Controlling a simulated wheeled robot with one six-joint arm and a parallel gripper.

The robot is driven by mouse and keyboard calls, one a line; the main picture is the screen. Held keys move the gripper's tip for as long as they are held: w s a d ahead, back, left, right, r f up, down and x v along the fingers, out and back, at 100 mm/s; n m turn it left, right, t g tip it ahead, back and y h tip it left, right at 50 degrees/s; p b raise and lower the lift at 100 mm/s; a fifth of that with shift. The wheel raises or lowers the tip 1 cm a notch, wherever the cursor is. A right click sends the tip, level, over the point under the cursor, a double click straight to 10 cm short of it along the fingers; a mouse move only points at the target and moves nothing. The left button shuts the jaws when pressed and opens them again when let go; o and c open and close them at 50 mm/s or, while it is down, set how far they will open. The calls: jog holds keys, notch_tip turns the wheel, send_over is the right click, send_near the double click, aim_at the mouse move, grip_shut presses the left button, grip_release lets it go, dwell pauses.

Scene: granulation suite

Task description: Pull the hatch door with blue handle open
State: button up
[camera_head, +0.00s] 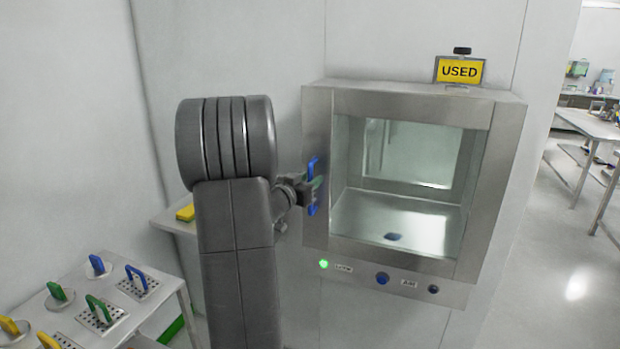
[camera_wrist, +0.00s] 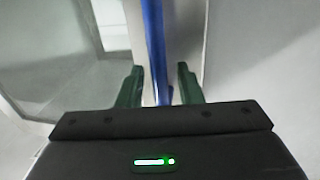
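The steel hatch (camera_head: 485,200) is set in the wall, with a large window in its front. The door looks flush with its frame. The blue handle (camera_head: 312,208) stands upright on the left edge of the door. My gripper (camera_head: 313,188) is at this handle, reaching in from the left. In the wrist view, the blue handle (camera_wrist: 155,45) runs between the two green fingers of my gripper (camera_wrist: 159,78). There is a visible gap on each side, so the fingers are open around it. My arm stands left of the hatch.
A yellow "USED" sign (camera_head: 460,70) stands on top of the hatch. A green lamp (camera_head: 323,264) and a blue button (camera_head: 382,278) sit below the window. A steel table (camera_head: 165,290) with coloured handled parts is at lower left. Open floor (camera_head: 570,290) lies to the right.

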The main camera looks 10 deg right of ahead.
jog(key=shift+w+d, duration=0.2)
jog(key=shift+d, duration=0.05)
grip_shut()
jog(key=shift+s+a, duration=0.1)
